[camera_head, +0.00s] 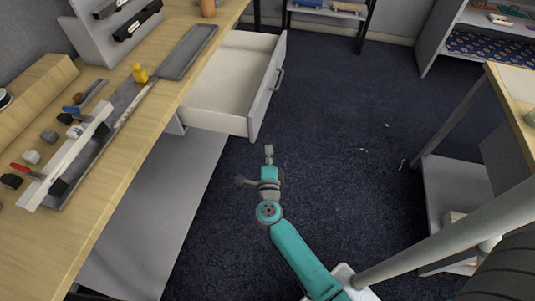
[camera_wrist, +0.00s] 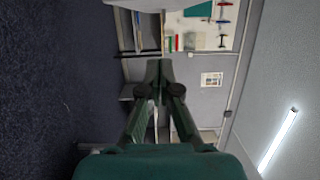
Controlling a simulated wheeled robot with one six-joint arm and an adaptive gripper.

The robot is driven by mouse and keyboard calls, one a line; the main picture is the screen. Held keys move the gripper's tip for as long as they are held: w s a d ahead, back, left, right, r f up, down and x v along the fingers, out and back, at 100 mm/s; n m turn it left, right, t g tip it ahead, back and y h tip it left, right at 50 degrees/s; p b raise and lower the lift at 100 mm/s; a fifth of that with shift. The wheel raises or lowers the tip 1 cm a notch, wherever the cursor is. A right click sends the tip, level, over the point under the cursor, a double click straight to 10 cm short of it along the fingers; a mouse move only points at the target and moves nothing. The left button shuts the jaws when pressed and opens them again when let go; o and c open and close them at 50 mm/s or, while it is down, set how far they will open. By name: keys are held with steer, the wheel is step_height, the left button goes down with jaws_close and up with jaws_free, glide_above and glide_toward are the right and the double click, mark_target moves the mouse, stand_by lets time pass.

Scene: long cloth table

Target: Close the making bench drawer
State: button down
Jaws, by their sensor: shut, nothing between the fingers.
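The making bench drawer (camera_head: 225,85) is pulled out from the right side of the wooden bench (camera_head: 100,165) in the head view. It looks empty inside. Its grey front panel (camera_head: 262,98) faces right and carries a grey bar handle (camera_head: 279,79). My gripper (camera_head: 268,150) is shut and empty. In the head view it is below the drawer front's near corner, with a gap of floor showing between them. The wrist view shows my gripper (camera_wrist: 159,68) with its fingers together. I cannot make out the drawer for sure in the wrist view.
Tools, grey trays (camera_head: 188,52) and a yellow bottle (camera_head: 140,73) lie on the bench. A lower grey shelf (camera_head: 155,215) is under it. Dark carpet (camera_head: 340,130) is open to the right of the drawer. Another table (camera_head: 515,85) with metal legs stands at the right.

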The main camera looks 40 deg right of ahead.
steer(key=w+d, duration=0.1)
steer(key=w, duration=0.7)
steer(key=shift+d, duration=0.15)
steer(key=shift+w, duration=0.15)
